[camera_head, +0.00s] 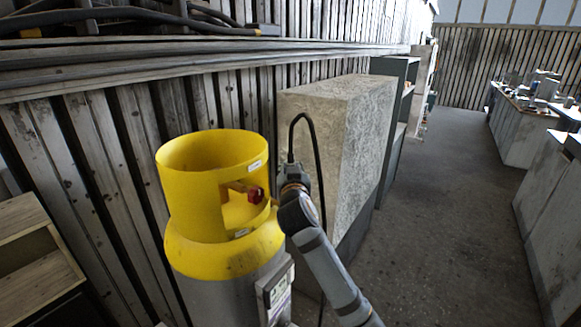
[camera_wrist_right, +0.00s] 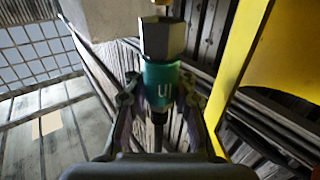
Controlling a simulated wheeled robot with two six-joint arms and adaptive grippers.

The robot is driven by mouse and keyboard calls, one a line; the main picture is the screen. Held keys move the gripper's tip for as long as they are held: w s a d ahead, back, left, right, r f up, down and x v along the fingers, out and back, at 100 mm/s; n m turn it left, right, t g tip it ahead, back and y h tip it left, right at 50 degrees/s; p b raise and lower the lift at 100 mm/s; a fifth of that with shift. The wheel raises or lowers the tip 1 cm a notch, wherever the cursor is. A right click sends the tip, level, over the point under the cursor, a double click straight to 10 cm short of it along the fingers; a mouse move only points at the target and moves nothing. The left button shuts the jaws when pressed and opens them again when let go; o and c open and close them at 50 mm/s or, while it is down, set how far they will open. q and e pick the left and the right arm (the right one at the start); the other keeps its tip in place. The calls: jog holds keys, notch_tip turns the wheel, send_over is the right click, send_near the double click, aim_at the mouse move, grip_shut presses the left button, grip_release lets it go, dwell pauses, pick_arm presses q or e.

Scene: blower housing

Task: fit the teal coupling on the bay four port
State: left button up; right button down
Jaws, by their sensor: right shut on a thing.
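The teal coupling (camera_wrist_right: 160,82) sits between the fingers of my right gripper (camera_wrist_right: 158,98) in the right wrist view. It has a grey metal hex end, light lettering on its teal body and a dark stem below. In the head view my right gripper (camera_head: 287,178) is just right of the yellow housing (camera_head: 200,190), apart from its window as far as I can tell. The coupling cannot be made out there. A red fitting (camera_head: 257,195) shows in the housing's window. I cannot tell which port is bay four. My left gripper is not in view.
A black cable (camera_head: 313,140) loops above my right gripper and hangs down beside my arm. A pale stone-like block (camera_head: 345,105) stands close behind the gripper. A slatted wall (camera_head: 110,150) is behind the housing. Open floor (camera_head: 440,200) lies to the right.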

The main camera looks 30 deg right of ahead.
jog(key=shift+f+b, duration=1.1)
jog(key=shift+f, duration=0.25)
jog(key=c, duration=1)
grip_release()
jog(key=v, duration=0.7)
jog(key=shift+s+a, duration=0.2)
jog(key=shift+d, duration=0.1)
